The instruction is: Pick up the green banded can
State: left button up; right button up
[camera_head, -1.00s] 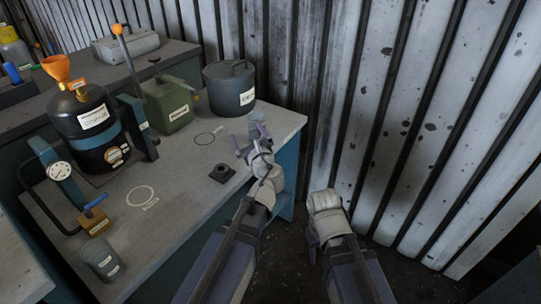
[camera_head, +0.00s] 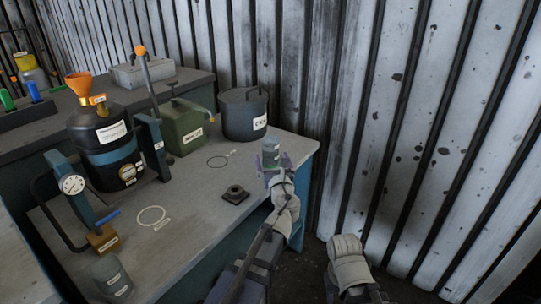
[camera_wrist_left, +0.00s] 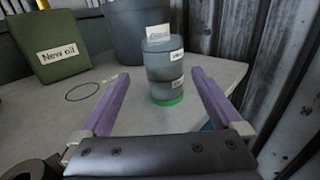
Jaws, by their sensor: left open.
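The green banded can (camera_head: 271,152) is a small grey can standing upright near the bench's right corner. In the left wrist view, the can (camera_wrist_left: 164,72) has white labels and a green band around its bottom edge. My left gripper (camera_head: 272,168) is open at the can in the head view. In the left wrist view, its two purple fingers (camera_wrist_left: 152,100) are apart, with the can ahead between them and clear space on both sides. My right arm's pale wrist shows at the lower right of the head view; its jaws cannot be made out.
A dark lidded pot (camera_head: 243,114) and a green oil can (camera_head: 181,127) stand behind the can. A black square fitting (camera_head: 235,195) lies to its left. A similar grey can (camera_head: 112,278) stands at the front left. A corrugated wall (camera_head: 400,130) rises right of the bench (camera_head: 190,222).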

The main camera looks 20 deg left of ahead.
aim_at(272, 154)
pick_arm(q)
jog(key=x, duration=0.5)
jog(key=shift+w+d+f, duration=0.15)
jog(key=shift+w+d, duration=0.05)
jog(key=shift+d, duration=0.05)
jog(key=shift+s, duration=0.1)
jog(key=c, duration=1.5)
